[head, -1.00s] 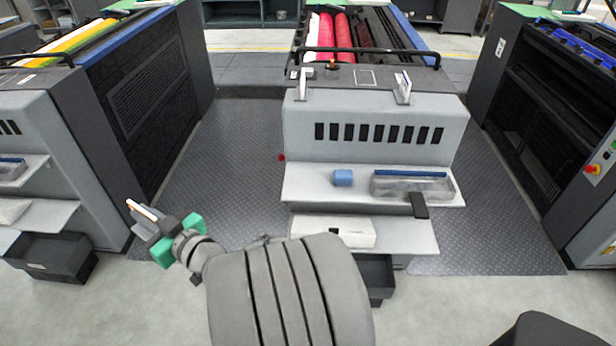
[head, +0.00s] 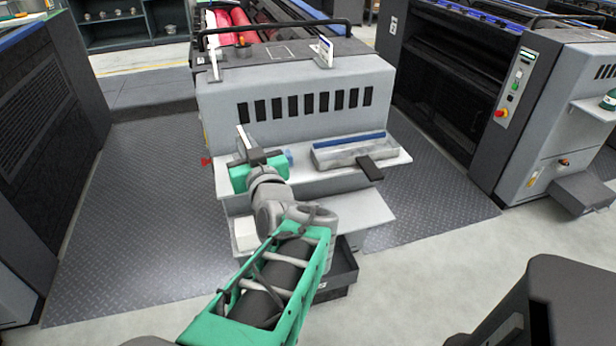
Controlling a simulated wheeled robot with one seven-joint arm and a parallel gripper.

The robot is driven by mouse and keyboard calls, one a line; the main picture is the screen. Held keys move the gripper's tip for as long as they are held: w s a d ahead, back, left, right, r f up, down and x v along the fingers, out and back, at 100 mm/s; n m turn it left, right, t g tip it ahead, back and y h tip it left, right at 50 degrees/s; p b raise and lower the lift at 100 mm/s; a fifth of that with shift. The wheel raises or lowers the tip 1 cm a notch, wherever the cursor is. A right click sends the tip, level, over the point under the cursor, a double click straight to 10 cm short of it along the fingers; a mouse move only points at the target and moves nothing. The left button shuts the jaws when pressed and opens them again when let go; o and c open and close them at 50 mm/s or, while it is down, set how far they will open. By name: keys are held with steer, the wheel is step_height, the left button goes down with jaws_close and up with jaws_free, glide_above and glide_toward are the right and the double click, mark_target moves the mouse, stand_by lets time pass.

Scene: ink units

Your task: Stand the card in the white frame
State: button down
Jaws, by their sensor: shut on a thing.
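My gripper (head: 252,154), green with dark fingers, is in front of the left part of the upper shelf of the middle grey machine. It is shut on a thin white card (head: 244,138), which sticks up from the fingers, tilted. Two small white upright holders stand on top of the machine, one at the left (head: 214,64) and one at the right (head: 326,52). I cannot tell which of them is the white frame. Both are behind and above my gripper, apart from the card.
A clear tray with a blue edge (head: 347,151) and a black flat piece (head: 369,168) lie on the upper shelf (head: 398,158). A blue block (head: 289,155) is partly hidden behind my gripper. A dark bar (head: 280,25) spans the machine's top.

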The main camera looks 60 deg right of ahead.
steer(key=s+d+m+g+h+b, duration=0.1)
steer(key=s+d, duration=0.2)
steer(key=s, duration=0.1)
steer(key=shift+m+g+h, duration=0.3)
steer(key=w+d+f, duration=0.2)
steer(key=w+f, duration=0.1)
steer(key=w+d+f, duration=0.2)
steer(key=w+f, duration=0.1)
steer(key=w, duration=0.1)
steer(key=w+d+f, duration=0.2)
steer(key=w+f, duration=0.1)
steer(key=w, duration=0.1)
steer(key=shift+w+f, duration=0.2)
steer(key=shift+w, duration=0.05)
steer(key=shift+w+f, duration=0.2)
steer(key=shift+f, duration=0.05)
steer(key=shift+w+d+f+b, duration=0.1)
steer(key=shift+f+b, duration=0.45)
steer(key=shift+f, duration=1.1)
steer(key=shift+f, duration=0.1)
steer(key=shift+f, duration=0.15)
steer(key=c, duration=1.5)
jaws_free()
steer(key=shift+c, duration=0.2)
